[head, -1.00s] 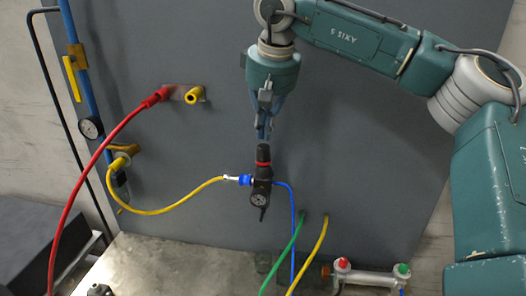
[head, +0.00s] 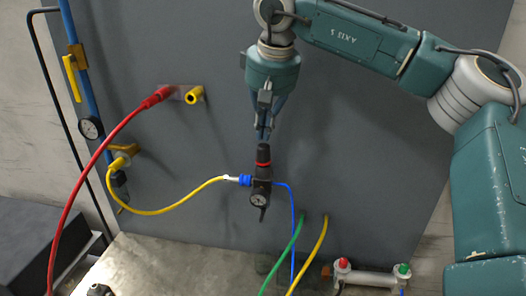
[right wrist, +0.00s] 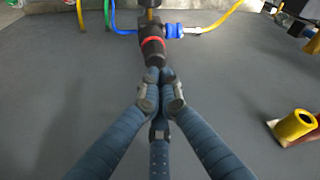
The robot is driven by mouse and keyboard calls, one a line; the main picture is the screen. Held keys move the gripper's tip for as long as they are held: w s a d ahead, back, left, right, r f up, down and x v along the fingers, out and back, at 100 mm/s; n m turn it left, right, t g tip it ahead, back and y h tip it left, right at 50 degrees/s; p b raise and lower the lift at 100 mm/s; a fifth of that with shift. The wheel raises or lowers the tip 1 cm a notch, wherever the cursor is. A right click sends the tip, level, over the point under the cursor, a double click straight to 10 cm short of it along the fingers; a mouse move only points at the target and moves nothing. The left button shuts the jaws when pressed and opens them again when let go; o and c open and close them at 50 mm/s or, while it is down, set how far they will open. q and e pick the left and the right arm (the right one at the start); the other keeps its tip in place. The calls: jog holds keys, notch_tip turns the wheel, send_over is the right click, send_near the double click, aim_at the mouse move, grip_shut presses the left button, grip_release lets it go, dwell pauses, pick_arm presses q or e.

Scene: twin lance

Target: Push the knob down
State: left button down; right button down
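The knob (head: 263,152) is the black cap on top of a small regulator (head: 261,187) with a round gauge, in front of the grey panel. A thin red ring shows under the cap. My right gripper (head: 263,138) comes from above, with its fingers drawn together and its tips at the top of the knob. In the right wrist view the shut fingers (right wrist: 158,80) meet at the end of the knob (right wrist: 152,54) and appear to touch it. They hide part of its top. My left gripper is not in view.
A yellow hose (head: 165,211) joins the regulator from the left, a blue tube (head: 292,220) from the right. A red hose (head: 105,145) runs to a bracket with a yellow fitting (head: 194,95). A manifold with red and green caps (head: 372,278) is at lower right.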

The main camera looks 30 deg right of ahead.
jog(key=shift+f+b, duration=0.55)
jog(key=shift+f, duration=0.4)
notch_tip(320, 180, up, 5)
jog(key=p, duration=0.4)
jog(key=shift+f, duration=0.2)
jog(key=shift+r+p, duration=0.4)
jog(key=shift+r, duration=0.35)
jog(key=shift+f, duration=0.1)
